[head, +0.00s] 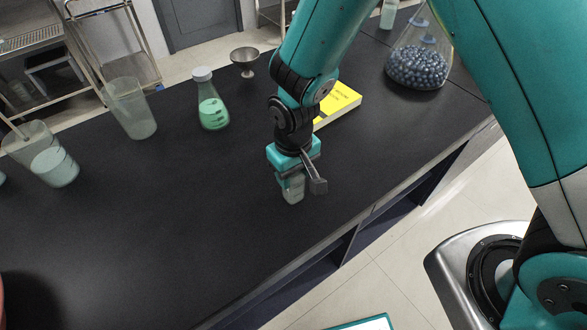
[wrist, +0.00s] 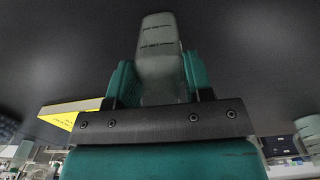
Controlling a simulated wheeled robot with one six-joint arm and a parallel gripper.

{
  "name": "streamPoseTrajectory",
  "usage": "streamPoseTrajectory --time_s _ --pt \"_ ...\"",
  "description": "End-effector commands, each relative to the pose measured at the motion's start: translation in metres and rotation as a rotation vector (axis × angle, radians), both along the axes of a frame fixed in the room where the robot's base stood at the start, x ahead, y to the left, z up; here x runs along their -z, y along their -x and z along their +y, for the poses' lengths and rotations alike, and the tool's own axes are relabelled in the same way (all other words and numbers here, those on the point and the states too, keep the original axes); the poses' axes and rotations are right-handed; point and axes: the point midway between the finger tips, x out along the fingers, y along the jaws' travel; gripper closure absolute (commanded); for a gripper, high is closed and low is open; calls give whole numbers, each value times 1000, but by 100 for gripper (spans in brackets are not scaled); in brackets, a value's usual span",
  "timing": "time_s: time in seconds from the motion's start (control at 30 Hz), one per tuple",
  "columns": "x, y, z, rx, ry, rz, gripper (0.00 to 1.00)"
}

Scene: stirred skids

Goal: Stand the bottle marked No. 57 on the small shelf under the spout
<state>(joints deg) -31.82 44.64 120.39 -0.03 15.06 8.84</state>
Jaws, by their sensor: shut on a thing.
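My gripper (head: 303,180) is over the front part of the dark bench. It is shut on a small clear container, likely a bottle (head: 293,190), whose lower part shows below the jaws. In the wrist view the bottle (wrist: 160,60) stands between the two green fingers of my gripper (wrist: 158,85). No number can be read on it. I cannot tell whether its base touches the bench top. Neither a spout nor a small shelf can be made out in either view.
The dark bench (head: 150,230) has clear room at front left. A yellow book (head: 338,103) lies behind my gripper. A flask of green liquid (head: 212,108), a metal cup (head: 245,62), beakers (head: 130,108) and a flask of blue beads (head: 417,65) stand farther back.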

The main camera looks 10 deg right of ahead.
Motion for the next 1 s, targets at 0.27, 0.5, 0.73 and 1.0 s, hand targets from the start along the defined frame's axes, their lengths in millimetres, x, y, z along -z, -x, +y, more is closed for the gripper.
streamPoseTrajectory --time_s 0.27,0.5,0.73,1.0 --pt "2 0 0 0 0 -1 76" --pt "3 0 0 0 0 -1 27" --pt "0 0 0 0 0 -1 27" --pt "-33 -2 1 0 -4 -8 27"
